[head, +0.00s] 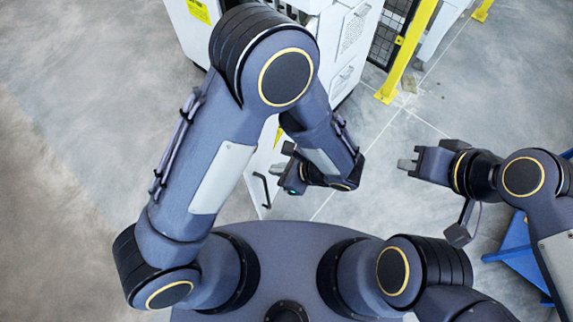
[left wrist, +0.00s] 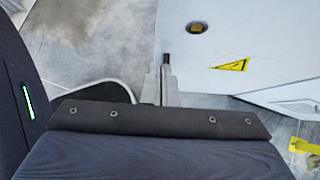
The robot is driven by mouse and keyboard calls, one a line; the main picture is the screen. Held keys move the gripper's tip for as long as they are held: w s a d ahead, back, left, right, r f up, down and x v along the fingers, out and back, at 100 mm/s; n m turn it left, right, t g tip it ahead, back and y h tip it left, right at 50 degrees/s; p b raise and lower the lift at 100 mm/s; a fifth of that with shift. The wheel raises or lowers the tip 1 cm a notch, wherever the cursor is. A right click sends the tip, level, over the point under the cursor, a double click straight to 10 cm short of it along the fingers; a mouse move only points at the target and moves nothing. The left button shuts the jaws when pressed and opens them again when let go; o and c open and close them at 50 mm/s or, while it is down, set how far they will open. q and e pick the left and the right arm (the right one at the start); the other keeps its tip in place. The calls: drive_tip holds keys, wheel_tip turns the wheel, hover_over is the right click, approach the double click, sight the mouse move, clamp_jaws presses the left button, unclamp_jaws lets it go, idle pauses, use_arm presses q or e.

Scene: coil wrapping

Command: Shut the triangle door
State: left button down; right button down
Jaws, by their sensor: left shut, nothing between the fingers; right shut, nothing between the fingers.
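The triangle door (head: 256,165) is a white panel standing out from the white cabinet (head: 336,45) toward me, so it is open. It has a black bar handle (head: 262,188) and a yellow triangle sign (head: 278,137). My left arm hides much of it. My left gripper (head: 277,170) is shut and empty, close beside the door. In the left wrist view, the shut fingers (left wrist: 162,84) lie at the edge of a white panel with a yellow triangle (left wrist: 232,65); contact cannot be told. My right gripper (head: 402,164) is shut and empty, over bare floor at the right.
Yellow posts (head: 408,55) and a dark mesh fence (head: 387,38) stand right of the cabinet. A blue structure (head: 518,245) is at the right edge, partly behind my right arm. The grey floor at the left is clear.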

use_arm(q)
drive_tip(key=w+a+f+p, duration=0.1)
drive_tip(key=w+a+f, duration=0.1)
drive_tip(key=a, duration=0.4)
drive_tip(key=shift+w+a+f, duration=0.2)
drive_tip(key=shift+w+f, duration=0.15)
drive_tip(key=shift+f, duration=0.1)
